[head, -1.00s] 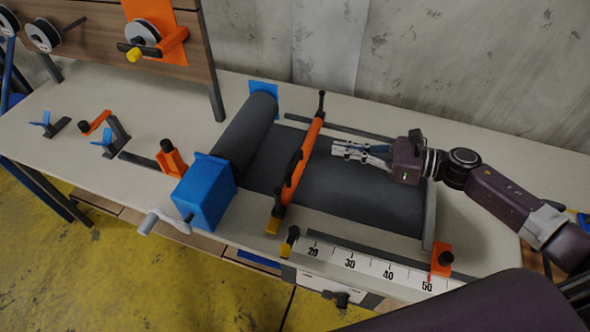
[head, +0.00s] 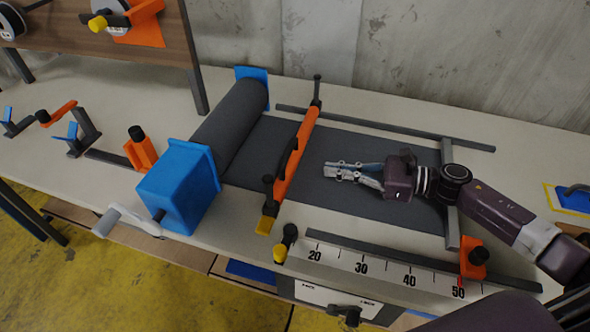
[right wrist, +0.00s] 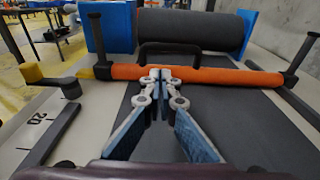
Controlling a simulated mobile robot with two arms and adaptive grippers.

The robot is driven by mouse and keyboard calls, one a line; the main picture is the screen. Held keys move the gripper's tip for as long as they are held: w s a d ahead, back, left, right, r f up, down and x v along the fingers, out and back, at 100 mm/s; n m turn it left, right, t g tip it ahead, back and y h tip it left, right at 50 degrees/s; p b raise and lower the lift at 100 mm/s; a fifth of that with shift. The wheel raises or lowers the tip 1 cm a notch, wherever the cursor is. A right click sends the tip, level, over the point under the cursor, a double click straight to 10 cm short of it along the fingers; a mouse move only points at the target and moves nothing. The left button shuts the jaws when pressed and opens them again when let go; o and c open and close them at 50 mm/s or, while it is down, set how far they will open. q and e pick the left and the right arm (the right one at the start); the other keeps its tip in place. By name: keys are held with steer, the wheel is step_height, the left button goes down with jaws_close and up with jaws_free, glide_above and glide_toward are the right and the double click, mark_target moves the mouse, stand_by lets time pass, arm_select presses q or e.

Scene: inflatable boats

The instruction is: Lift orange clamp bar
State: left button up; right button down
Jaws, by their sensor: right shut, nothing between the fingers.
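The orange clamp bar (head: 295,157) lies across the dark sheet (head: 350,178) in the head view, with a black handle on it and black posts at its ends. It also spans the right wrist view (right wrist: 215,75). My right gripper (head: 326,171) is shut and empty, over the sheet to the right of the bar. In the right wrist view its fingertips (right wrist: 160,72) are together in front of the bar, close to the handle (right wrist: 168,48). Whether they touch the bar cannot be told. My left gripper is not in view.
A dark roll (head: 228,122) with blue end blocks (head: 180,187) and a crank (head: 125,222) lies left of the bar. A ruler (head: 385,270) runs along the front edge, with an orange stop (head: 474,258) at its right. A concrete wall (head: 430,60) stands behind the table.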

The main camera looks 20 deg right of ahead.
steer(key=shift+r, duration=0.1)
steer(key=shift+w+a, duration=0.25)
steer(key=shift+a, duration=0.15)
steer(key=p+x, duration=0.2)
steer(key=x, duration=0.6)
steer(key=shift+w+a+f+p, duration=0.2)
steer(key=shift+w+a+p, duration=0.1)
steer(key=shift+a+p, duration=0.1)
